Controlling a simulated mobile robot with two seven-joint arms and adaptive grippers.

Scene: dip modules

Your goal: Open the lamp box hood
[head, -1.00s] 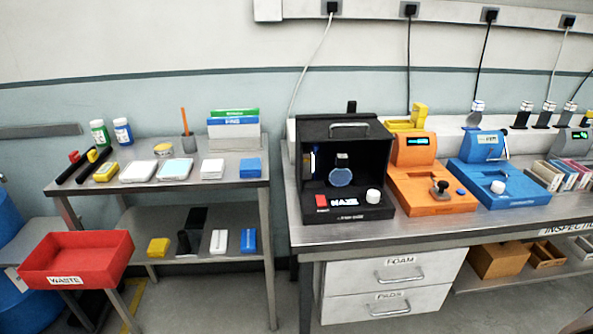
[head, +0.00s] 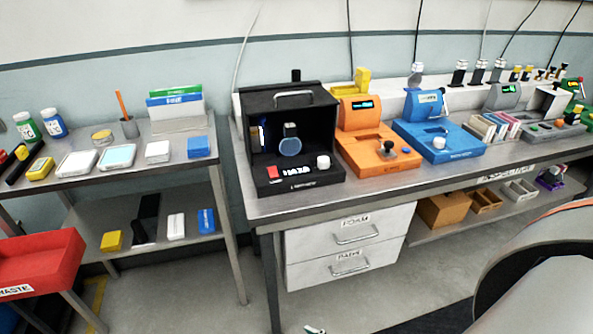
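The black lamp box (head: 322,125) stands on the left end of the metal bench in the head view. Its front opening faces me, and a round bluish lens (head: 290,146) on a stem shows inside. A red switch, a white label and a white knob (head: 323,162) sit on the base front. Neither of my grippers is in view, and nothing touches the box.
An orange device (head: 378,153) and a blue device (head: 440,140) stand right of the box. A shelf cart (head: 225,181) and a red waste bin (head: 40,262) are at left. A large pale rounded shape (head: 545,290) fills the lower right.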

